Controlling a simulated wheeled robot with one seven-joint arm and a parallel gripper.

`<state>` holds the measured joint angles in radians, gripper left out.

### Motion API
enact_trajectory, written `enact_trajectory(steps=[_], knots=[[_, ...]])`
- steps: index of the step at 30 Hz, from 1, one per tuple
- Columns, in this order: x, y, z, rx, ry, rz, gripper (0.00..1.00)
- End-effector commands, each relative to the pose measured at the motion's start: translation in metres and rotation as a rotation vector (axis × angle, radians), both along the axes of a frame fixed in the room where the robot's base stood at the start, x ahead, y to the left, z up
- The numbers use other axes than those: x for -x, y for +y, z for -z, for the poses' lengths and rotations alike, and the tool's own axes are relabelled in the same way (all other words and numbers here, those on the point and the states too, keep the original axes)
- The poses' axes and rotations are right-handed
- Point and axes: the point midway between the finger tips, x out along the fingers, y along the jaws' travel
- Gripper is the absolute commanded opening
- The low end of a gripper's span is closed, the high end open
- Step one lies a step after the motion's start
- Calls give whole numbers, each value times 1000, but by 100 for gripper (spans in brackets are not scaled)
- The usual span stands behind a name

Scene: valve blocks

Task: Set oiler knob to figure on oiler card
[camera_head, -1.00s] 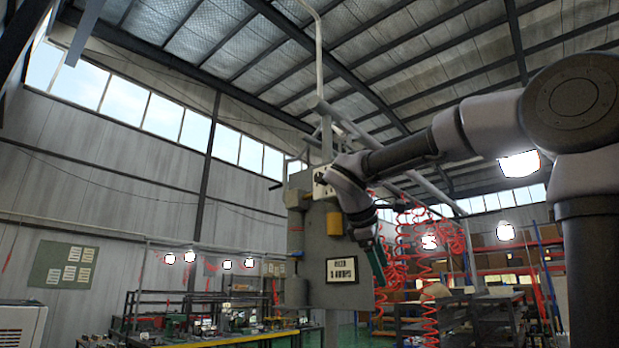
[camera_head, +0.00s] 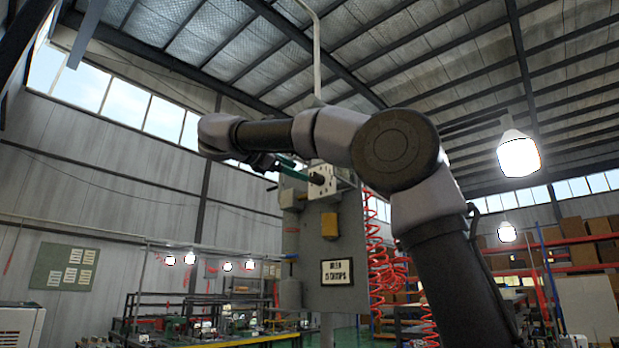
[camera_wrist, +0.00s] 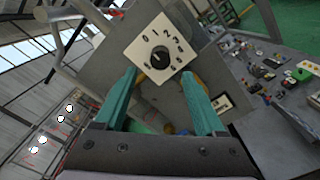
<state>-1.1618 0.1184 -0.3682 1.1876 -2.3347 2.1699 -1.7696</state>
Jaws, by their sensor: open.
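The oiler knob (camera_wrist: 160,57) is a round black knob on a white square dial plate (camera_wrist: 143,55) with printed figures. The plate also shows in the head view (camera_head: 329,187), at the top of a grey panel. I cannot tell which figure the knob points to. The oiler card (camera_head: 337,272) is a black-framed white card low on the panel; its last word looks like DROPS, but its figure is too blurred to read. My gripper (camera_wrist: 159,74) is open and empty, its green fingers apart. In the wrist view the knob shows between and just beyond the fingertips.
The grey panel (camera_head: 345,238) carries a grey cylinder (camera_head: 290,294) at its lower left. Red coiled hoses (camera_head: 385,260) hang right of the panel. Workbenches with tools (camera_head: 215,335) stand behind at the left. Shelves with boxes are at the right.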

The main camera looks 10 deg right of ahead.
Motion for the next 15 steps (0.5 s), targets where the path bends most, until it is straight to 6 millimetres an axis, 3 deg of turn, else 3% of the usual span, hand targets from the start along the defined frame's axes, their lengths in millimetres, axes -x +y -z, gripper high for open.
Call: enact_trajectory(steps=[6, 15], knots=[[-24, -34, 0, -2, 0, 3, 72], [-38, -53, 0, -1, 1, 0, 72]])
